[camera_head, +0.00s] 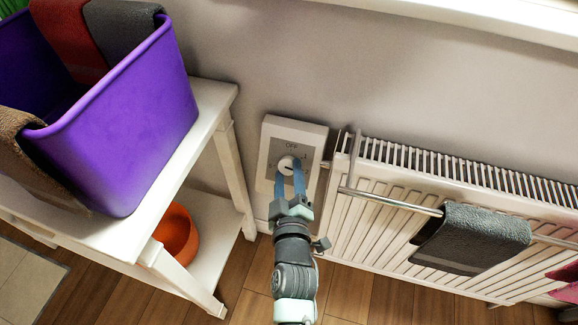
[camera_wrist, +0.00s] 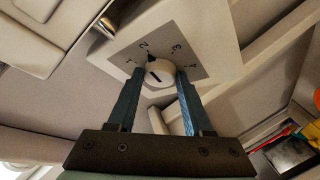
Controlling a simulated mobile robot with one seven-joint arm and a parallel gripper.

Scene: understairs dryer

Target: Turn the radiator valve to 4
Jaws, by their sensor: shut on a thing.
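The radiator valve is a white round knob (camera_head: 286,164) on a grey dial plate set in a white box (camera_head: 317,137) on the wall, left of the radiator. In the wrist view the knob (camera_wrist: 158,74) has a black pointer at its rim, close to the 2 and a little toward the 3. The 4 on the dial (camera_wrist: 193,67) lies further round to the right. My gripper (camera_head: 289,170) reaches up to the knob. In the wrist view its two blue fingers (camera_wrist: 160,76) stand on either side of the knob, shut on it.
The white radiator (camera_head: 385,215) is close on the right, with a rail holding a grey towel (camera_head: 478,238). A white table (camera_head: 215,105) with a purple bin (camera_head: 125,130) stands on the left. An orange bowl (camera_head: 178,238) sits on its lower shelf.

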